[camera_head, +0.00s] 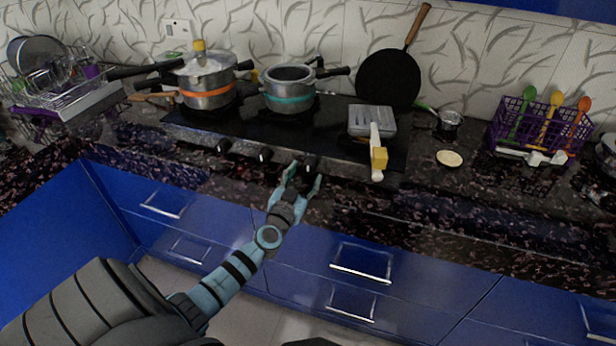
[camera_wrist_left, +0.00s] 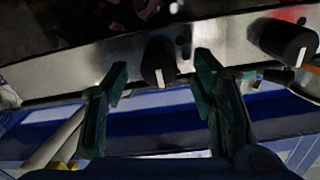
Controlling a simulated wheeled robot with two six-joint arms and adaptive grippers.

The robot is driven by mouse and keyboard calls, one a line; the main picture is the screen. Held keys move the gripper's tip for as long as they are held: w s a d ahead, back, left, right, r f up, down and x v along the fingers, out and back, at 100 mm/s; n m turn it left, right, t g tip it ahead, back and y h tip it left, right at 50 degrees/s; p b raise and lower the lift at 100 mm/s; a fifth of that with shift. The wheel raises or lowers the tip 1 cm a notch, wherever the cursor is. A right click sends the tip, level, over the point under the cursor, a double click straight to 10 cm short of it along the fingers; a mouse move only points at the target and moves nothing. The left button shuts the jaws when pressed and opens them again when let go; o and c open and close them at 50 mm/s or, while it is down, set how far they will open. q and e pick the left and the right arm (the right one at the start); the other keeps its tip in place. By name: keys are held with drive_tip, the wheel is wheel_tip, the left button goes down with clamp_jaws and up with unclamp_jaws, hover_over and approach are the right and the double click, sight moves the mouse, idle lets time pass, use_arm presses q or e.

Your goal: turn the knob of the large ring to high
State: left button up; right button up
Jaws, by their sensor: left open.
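Several dark knobs sit along the cooktop's front edge, including a left knob (camera_head: 224,146), a middle knob (camera_head: 265,154) and one by my gripper (camera_head: 311,162). My left gripper (camera_head: 305,176) is open and empty in front of that last knob. In the left wrist view, a black knob (camera_wrist_left: 158,60) with a white mark stands between the spread fingertips of my left gripper (camera_wrist_left: 160,72), apart from both. Another knob (camera_wrist_left: 288,40) with a white mark is to the right. I cannot tell which knob serves the large ring. My right gripper is not in view.
A pot with an orange band (camera_head: 207,82) and a pot with a teal band (camera_head: 289,90) stand on the cooktop (camera_head: 240,122). A spatula (camera_head: 375,135) overhangs its front edge, and a dark pan (camera_head: 388,80) leans behind. Blue drawers (camera_head: 300,245) lie below.

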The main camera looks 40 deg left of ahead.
use_arm(q)
drive_tip(key=shift+b+x, duration=0.3)
drive_tip(key=shift+x, duration=1.05)
drive_tip(key=shift+c, duration=0.6)
drive_tip(key=c, duration=1)
